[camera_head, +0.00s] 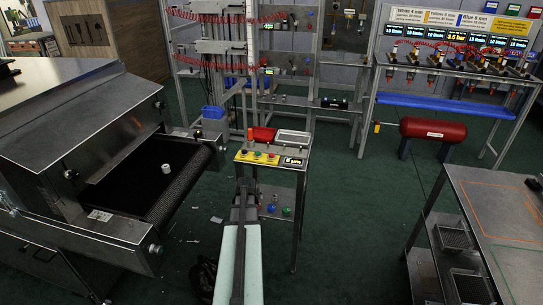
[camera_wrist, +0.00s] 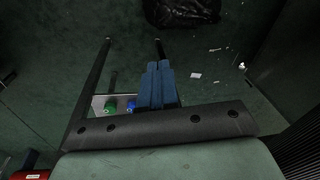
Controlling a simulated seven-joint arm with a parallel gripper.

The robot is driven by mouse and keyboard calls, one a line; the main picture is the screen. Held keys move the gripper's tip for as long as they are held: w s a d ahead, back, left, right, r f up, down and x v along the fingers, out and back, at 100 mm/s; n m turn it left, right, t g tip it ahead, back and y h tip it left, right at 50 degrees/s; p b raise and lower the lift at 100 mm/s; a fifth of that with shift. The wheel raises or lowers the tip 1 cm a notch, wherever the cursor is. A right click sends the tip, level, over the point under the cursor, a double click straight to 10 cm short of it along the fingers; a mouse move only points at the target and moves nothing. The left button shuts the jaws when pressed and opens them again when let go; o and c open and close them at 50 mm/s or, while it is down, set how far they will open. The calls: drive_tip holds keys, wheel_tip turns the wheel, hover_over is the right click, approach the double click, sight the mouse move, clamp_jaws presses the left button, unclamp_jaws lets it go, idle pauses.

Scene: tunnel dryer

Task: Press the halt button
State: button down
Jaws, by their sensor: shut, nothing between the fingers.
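A control panel (camera_head: 280,148) stands on a thin metal frame at the centre of the head view. Its yellow strip (camera_head: 257,158) carries a few small coloured buttons, including a green one and a red one. Their labels are too small to read, so I cannot tell which is the halt button. A small lit display sits at the strip's right. My gripper (camera_head: 243,188) is in front of and below the panel in the head view, apart from the buttons. In the wrist view its blue fingers (camera_wrist: 157,85) are together and empty. The buttons are not visible there.
The tunnel dryer (camera_head: 80,120) stands left, with a white cylinder (camera_head: 166,168) on its dark belt (camera_head: 135,185). The panel's frame has a lower shelf with green (camera_wrist: 110,107) and blue (camera_wrist: 131,105) pieces. A metal table (camera_head: 490,200) stands right. A red tank (camera_head: 432,129) lies behind it.

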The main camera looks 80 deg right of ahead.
drive_tip(key=s+d+r+m+t+h, duration=0.1)
drive_tip(key=s+d+r+m+h, duration=0.1)
drive_tip(key=s+d+r, duration=0.75)
wheel_tip(320, 180, up, 20)
drive_tip(key=n+t+h, duration=0.1)
drive_tip(key=n+t, duration=0.2)
drive_tip(key=t, duration=0.3)
hover_over(272, 156)
drive_tip(key=shift+s+d+r, duration=0.15)
drive_tip(key=shift+s+d, duration=0.15)
drive_tip(key=shift+f, duration=0.2)
drive_tip(key=shift+f, duration=4.25)
drive_tip(key=shift+f, duration=0.2)
